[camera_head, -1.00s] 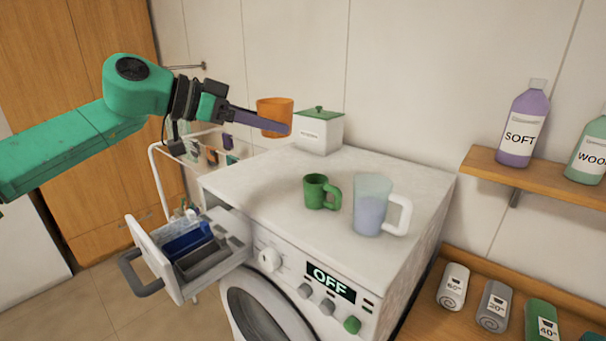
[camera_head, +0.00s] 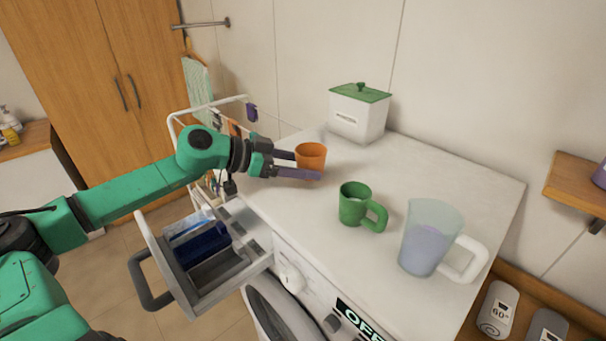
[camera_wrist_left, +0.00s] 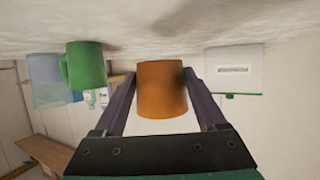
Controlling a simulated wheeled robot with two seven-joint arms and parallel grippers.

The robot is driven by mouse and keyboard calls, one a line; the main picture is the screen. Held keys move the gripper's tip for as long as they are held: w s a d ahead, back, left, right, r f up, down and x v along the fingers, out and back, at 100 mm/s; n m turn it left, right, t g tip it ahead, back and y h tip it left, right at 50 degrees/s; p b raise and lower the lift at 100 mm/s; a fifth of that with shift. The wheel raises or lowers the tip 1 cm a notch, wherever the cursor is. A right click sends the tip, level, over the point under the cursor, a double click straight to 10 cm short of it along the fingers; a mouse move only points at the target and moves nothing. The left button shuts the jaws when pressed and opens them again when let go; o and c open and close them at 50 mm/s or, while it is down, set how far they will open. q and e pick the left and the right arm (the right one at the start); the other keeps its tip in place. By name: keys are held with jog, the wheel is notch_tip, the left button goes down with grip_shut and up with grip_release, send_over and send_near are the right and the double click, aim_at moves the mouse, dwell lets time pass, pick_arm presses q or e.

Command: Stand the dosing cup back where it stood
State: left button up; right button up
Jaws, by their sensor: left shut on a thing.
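The orange dosing cup (camera_head: 311,156) is upright between the fingers of my left gripper (camera_head: 298,165), which is shut on it. The cup is at or just above the washing machine's white top (camera_head: 400,165), near its back left part; I cannot tell if its base touches. In the left wrist view the cup (camera_wrist_left: 162,90) sits between both fingers, close to the white surface. My right gripper is not in view.
A green mug (camera_head: 354,204) and a clear jug (camera_head: 428,238) stand to the right on the top. A white box with green lid (camera_head: 358,112) stands behind. The detergent drawer (camera_head: 205,265) is pulled open at the front left. A drying rack (camera_head: 172,130) stands left.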

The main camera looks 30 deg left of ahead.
aim_at(303, 191)
pick_arm(q)
notch_tip(303, 191, down, 3)
jog(key=shift+d+f, duration=0.15)
jog(key=shift+s+d+f, duration=0.1)
jog(key=shift+s+f, duration=0.05)
jog(key=shift+f, duration=0.05)
jog(key=shift+s+r, duration=0.1)
jog(key=shift+s, duration=0.1)
jog(key=o, duration=1.5)
jog(key=shift+w+f, duration=0.15)
jog(key=shift+f, duration=0.05)
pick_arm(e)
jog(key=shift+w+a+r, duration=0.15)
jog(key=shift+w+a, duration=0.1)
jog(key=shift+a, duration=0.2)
pick_arm(q)
jog(key=shift+r, duration=0.1)
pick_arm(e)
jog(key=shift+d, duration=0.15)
